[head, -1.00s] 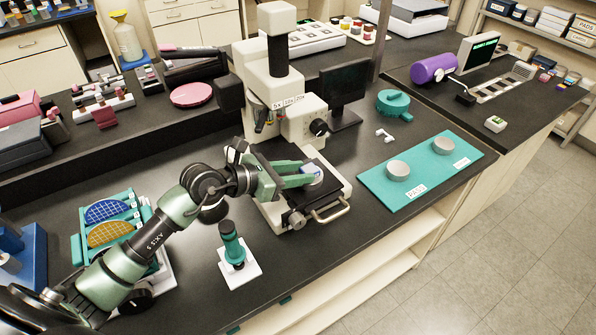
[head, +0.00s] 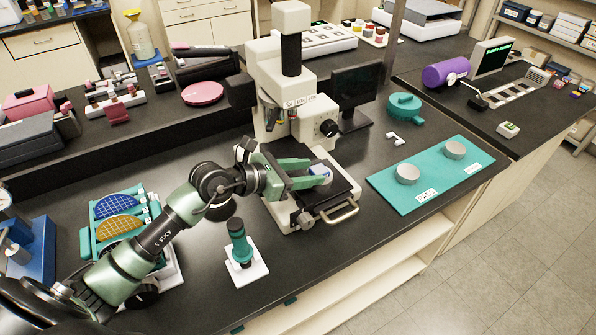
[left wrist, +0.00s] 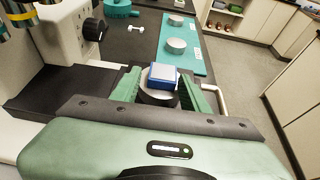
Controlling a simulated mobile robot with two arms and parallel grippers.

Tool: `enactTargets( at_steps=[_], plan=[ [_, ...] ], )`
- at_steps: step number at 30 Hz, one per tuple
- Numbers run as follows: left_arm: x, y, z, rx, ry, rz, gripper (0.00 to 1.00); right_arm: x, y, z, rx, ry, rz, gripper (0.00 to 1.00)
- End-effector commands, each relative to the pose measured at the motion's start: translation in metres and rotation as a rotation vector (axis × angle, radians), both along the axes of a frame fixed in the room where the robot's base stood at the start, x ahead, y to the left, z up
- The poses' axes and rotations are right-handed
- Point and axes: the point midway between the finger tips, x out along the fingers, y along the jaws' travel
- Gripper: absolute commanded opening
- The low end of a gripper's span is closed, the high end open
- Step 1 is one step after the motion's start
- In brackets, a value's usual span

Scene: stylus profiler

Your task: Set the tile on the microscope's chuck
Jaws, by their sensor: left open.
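The tile (left wrist: 163,75), a small block with a pale top and blue sides, sits on the round grey chuck (left wrist: 158,98) in the left wrist view. In the head view the tile (head: 319,170) shows small on the microscope's (head: 285,105) stage. My left gripper (head: 316,173) is open, with its green fingers on either side of the tile and chuck. In the left wrist view there are gaps between the fingers and the tile. The chuck's near side is partly hidden by the gripper body. My right gripper is not in view.
A teal mat (head: 430,178) with two grey discs lies to the right. A green-capped tool on a white base (head: 243,265) stands in front. A teal rack (head: 120,222) with blue and orange wafers is at left. A monitor (head: 355,92) stands behind the stage.

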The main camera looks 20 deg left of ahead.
Motion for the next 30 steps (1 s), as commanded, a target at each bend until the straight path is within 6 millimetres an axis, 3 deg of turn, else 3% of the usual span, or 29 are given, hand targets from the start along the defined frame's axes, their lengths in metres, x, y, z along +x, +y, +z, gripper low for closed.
enactTargets(
  at_steps=[1,4,7,18,30],
  plan=[
    [-0.006,-0.003,-0.01,0.01,0.033,-0.012,0.55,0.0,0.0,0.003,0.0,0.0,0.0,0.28],
    [-0.007,-0.002,0.001,0.01,0.034,-0.012,0.55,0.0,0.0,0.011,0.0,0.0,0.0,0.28],
    [-0.023,0.011,0.001,0.012,0.031,-0.01,0.55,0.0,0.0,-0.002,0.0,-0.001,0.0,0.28],
    [-0.078,0.055,0.037,0.006,0.023,-0.008,0.55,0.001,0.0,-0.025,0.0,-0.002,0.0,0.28],
    [-0.092,0.065,0.05,0.006,0.017,-0.009,0.55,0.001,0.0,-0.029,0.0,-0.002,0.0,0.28]
  ],
)
